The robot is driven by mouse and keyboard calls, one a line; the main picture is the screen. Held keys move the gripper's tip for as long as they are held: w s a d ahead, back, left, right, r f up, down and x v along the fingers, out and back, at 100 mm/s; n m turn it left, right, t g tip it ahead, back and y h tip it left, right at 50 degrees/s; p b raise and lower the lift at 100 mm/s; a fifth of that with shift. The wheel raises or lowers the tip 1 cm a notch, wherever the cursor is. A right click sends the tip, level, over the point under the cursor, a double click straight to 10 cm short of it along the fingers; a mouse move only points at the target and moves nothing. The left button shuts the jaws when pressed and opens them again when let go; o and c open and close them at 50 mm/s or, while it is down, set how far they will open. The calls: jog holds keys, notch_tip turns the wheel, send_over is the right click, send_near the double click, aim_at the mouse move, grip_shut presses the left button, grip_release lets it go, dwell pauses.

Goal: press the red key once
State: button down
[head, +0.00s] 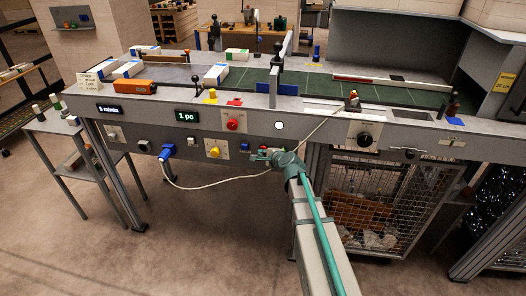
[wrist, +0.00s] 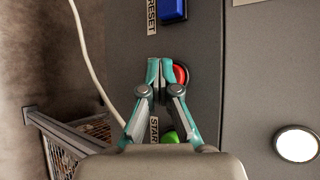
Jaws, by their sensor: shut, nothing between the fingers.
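The red key (wrist: 181,74) is a round button on the grey panel in the wrist view, between a blue key and a green key. My gripper (wrist: 160,66) is shut and empty, with its fingertips just left of the red key's middle. The right finger covers the key's left part. I cannot tell whether the fingertips touch the key or panel.
The blue key (wrist: 173,10) is marked RESET, and the green key (wrist: 170,137) is marked START. A white round lamp (wrist: 297,144) is on the right. A larger red knob (head: 232,125) sits on the panel. A pale cable (head: 215,187) hangs near my gripper. A wire cage (head: 375,205) stands below.

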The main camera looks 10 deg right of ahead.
jog(key=shift+s+a, duration=0.3)
jog(key=shift+s, duration=0.45)
jog(key=shift+s, duration=0.1)
jog(key=s, duration=0.1)
jog(key=s+a, duration=0.1)
jog(key=s, duration=0.1)
jog(key=s+a, duration=0.1)
jog(key=shift+s, duration=0.2)
dwell(0.7)
